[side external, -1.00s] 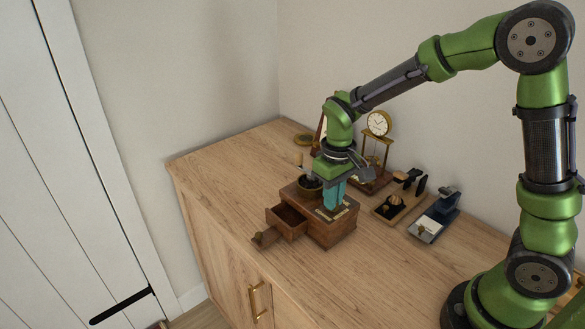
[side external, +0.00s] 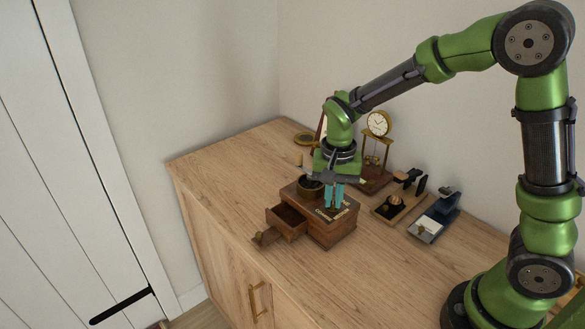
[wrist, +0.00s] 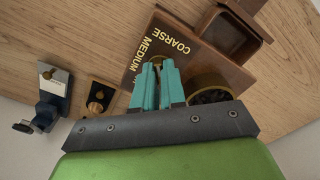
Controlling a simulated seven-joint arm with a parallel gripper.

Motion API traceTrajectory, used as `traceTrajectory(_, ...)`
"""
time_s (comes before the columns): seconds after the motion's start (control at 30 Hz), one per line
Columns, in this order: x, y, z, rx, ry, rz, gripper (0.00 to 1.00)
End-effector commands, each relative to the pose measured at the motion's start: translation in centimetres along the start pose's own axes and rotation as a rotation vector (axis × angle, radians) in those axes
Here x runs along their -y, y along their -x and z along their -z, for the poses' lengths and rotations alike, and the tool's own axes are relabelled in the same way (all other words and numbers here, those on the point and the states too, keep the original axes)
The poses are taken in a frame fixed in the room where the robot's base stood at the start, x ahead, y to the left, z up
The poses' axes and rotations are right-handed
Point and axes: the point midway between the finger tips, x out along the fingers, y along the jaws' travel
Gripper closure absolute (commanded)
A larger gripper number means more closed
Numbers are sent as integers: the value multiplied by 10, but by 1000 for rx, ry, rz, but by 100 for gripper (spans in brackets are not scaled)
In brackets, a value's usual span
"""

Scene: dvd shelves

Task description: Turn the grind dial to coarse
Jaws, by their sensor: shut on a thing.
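The wooden grinder box (side external: 333,234) stands on the cabinet top; it also shows in the wrist view (wrist: 218,68). Its top carries a dark label plate with the words COARSE (wrist: 170,35) and MEDIUM (wrist: 146,52); any further word is hidden by my fingers. My gripper (side external: 333,204) points down onto the box top, its teal fingers close together beside the brass hopper (side external: 310,188). In the wrist view my gripper (wrist: 157,66) is shut at the plate, near MEDIUM and COARSE. The grind dial between the fingers is hidden, so its setting cannot be read.
The grinder's drawer (side external: 286,222) is pulled open at the front left. Behind stand a brass clock (side external: 378,124), a small dark tray with wooden pieces (side external: 398,205) and a blue-grey device (side external: 433,222). The wooden cabinet top (side external: 225,180) is clear at the left.

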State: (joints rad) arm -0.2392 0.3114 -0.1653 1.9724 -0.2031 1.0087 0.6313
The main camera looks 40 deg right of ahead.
Motion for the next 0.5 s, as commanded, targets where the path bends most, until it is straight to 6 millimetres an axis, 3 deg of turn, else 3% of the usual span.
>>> traceTrajectory(0.5, 1, 1, 0, 0, -468, 3, 100)
